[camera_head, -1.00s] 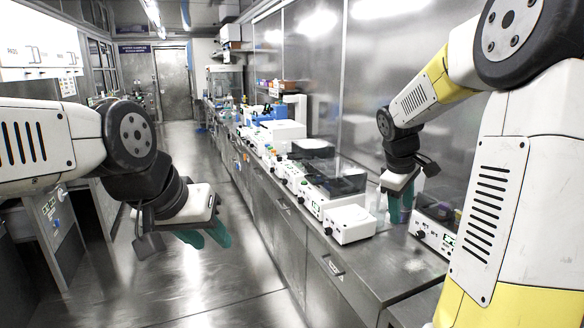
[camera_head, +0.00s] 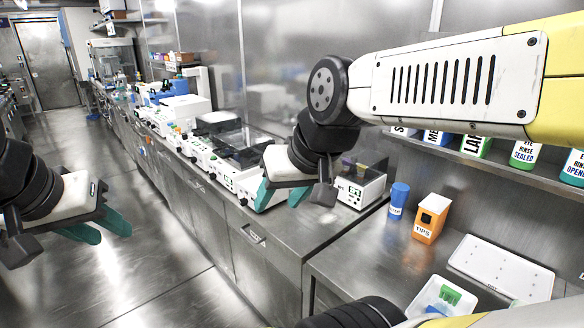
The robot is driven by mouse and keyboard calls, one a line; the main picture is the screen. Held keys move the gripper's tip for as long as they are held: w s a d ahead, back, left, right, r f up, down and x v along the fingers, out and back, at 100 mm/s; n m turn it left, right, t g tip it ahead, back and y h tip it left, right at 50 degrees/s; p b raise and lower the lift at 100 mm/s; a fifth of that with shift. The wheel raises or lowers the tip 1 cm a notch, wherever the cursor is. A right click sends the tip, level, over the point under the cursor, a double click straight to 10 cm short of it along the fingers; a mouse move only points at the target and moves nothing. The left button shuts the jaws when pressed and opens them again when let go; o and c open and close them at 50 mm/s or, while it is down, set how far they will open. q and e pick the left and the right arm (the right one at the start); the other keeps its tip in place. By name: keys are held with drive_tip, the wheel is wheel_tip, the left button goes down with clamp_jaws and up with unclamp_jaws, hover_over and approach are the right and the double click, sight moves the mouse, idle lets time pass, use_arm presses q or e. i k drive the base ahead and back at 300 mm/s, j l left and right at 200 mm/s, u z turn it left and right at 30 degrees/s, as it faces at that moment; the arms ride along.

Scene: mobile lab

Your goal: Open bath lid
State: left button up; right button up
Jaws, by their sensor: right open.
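Several white bench instruments stand in a row on the steel counter. One has a dark, see-through cover (camera_head: 241,148) that looks closed. A unit with a clear lid (camera_head: 364,162) stands right of my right gripper, with coloured items visible inside and its lid down. I cannot tell for sure which one is the bath. My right gripper (camera_head: 281,194) is open and empty, in front of the instruments, hiding part of the row. My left gripper (camera_head: 102,226) has its teal fingers apart and empty, over the aisle at the left, away from the counter.
A blue cup (camera_head: 398,198) and an orange tips box (camera_head: 430,218) stand on the right counter. A white tray (camera_head: 500,268) and a white bin (camera_head: 420,304) lie nearer. A shelf (camera_head: 500,168) with bottles runs above. The aisle floor (camera_head: 165,250) is clear.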

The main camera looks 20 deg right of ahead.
sight(378, 170)
drive_tip(key=z, duration=1.05)
